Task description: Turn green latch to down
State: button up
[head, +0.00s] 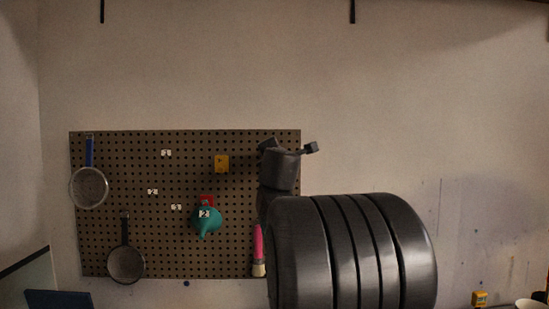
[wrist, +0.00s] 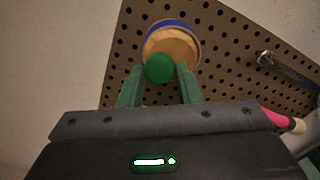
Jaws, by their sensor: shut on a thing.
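The green latch (wrist: 159,68) shows in the wrist view as a rounded green end in front of a tan disc (wrist: 172,42) with a blue rim on the pegboard. My gripper (wrist: 160,76) has its two green fingers on either side of this green end and is shut on it. The rest of the latch is hidden, and I cannot tell which way it points. In the head view, my dark arm covers the right part of the pegboard (head: 150,215), and the latch does not show there.
The brush also shows in the wrist view (wrist: 276,118).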

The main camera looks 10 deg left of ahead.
jog(key=shift+f+n, duration=0.1)
jog(key=shift+n, duration=0.2)
dwell(0.4)
jog(key=o, duration=1)
jog(key=shift+c, duration=0.2)
jog(key=v, duration=1.3)
jog(key=shift+s, duration=0.35)
jog(key=shift+d, duration=0.1)
jog(key=x, duration=1.3)
jog(key=shift+w, duration=0.4)
